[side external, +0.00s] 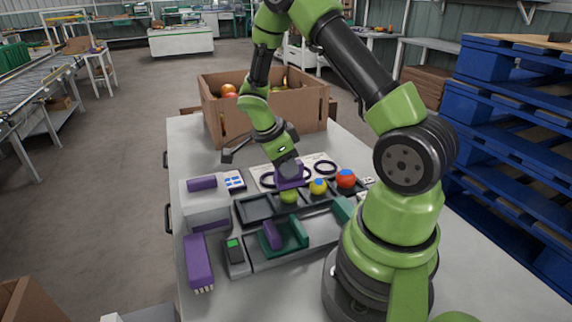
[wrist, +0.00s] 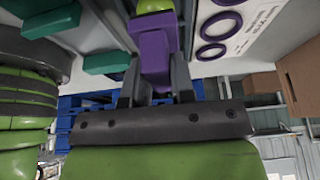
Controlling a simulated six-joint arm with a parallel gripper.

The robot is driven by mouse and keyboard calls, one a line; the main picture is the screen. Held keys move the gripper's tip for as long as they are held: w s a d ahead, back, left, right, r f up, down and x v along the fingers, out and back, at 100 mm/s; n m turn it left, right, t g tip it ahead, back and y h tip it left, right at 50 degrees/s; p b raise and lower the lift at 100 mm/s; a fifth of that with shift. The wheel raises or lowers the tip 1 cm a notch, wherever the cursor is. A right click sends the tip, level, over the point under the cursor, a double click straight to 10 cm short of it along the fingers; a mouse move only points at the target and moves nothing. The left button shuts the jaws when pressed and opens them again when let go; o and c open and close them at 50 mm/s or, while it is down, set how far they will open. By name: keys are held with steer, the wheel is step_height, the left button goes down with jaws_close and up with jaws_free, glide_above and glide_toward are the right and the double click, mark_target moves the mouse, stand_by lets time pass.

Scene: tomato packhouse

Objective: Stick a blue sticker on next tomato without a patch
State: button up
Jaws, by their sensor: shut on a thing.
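My gripper (side external: 288,172) is shut on a purple block-like tool (side external: 290,183), which also shows between the fingers in the wrist view (wrist: 156,55). The tool is right above a green tomato (side external: 289,197), its end at or very near the top; contact cannot be told. The tomato's top is hidden by the tool; its edge shows in the wrist view (wrist: 155,5). A yellow tomato (side external: 319,188) and a red tomato (side external: 346,181) sit to its right, each with a blue patch on top.
The tomatoes sit in a dark tray (side external: 254,209) with empty room at its left. A green cradle (side external: 291,237) holds a purple piece. A small device with a green screen (side external: 235,255) stands in front. A cardboard box (side external: 310,115) of produce stands behind.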

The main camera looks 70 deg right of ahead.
steer(key=shift+f, duration=0.6)
stand_by(1.2)
steer(key=shift+r, duration=0.1)
steer(key=shift+r, duration=3.45)
steer(key=shift+r, duration=0.15)
